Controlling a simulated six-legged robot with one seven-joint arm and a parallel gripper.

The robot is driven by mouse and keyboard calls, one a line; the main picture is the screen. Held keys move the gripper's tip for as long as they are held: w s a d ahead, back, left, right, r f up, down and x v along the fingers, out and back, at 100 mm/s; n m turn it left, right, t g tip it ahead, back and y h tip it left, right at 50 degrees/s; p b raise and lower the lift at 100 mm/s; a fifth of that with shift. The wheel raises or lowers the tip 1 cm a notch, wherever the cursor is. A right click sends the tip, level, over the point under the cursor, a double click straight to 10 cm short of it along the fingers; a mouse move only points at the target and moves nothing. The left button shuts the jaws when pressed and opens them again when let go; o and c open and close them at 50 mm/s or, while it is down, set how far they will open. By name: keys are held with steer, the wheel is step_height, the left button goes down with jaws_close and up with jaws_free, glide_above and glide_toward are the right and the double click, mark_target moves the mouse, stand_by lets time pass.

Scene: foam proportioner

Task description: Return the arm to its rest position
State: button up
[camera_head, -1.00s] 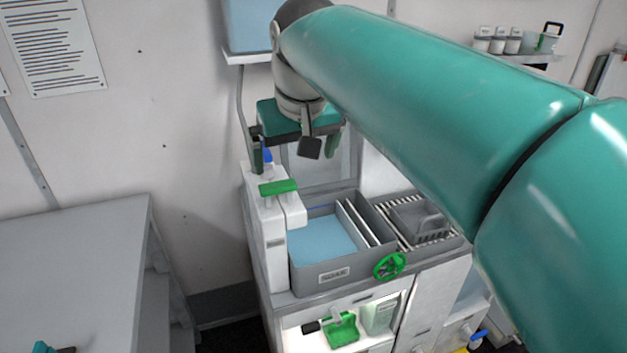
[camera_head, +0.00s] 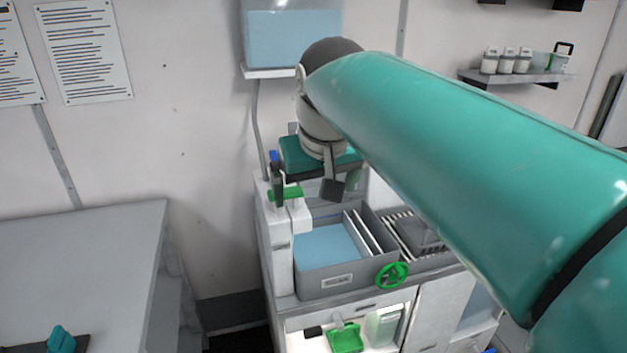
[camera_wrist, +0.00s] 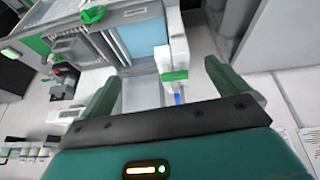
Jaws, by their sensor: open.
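My arm reaches in from the right in the head view, still extended over the white foam unit. My gripper (camera_head: 315,190) hangs above the back left of the grey basin and is open. In the wrist view its two green fingers (camera_wrist: 161,72) are spread with nothing between them. The white column (camera_head: 277,245) with a green handle (camera_head: 286,194) stands close below the gripper; in the wrist view the column (camera_wrist: 172,68) shows beyond the fingers. I see no contact, though the exact gap is unclear.
The grey basin (camera_head: 322,283) holds a blue surface and has a green handwheel (camera_head: 392,275). A blue tank (camera_head: 293,38) sits on a wall shelf behind my wrist. A grey table (camera_head: 75,260) stands at left. A shelf with bottles (camera_head: 510,76) is at right.

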steer(key=s+d+f+m, duration=0.3)
steer(key=s+d+f, duration=1)
steer(key=s+f, duration=0.2)
steer(key=shift+s+d+f+t+h, duration=0.15)
steer(key=shift+s+f+t+h, duration=0.2)
steer(key=shift+f, duration=0.25)
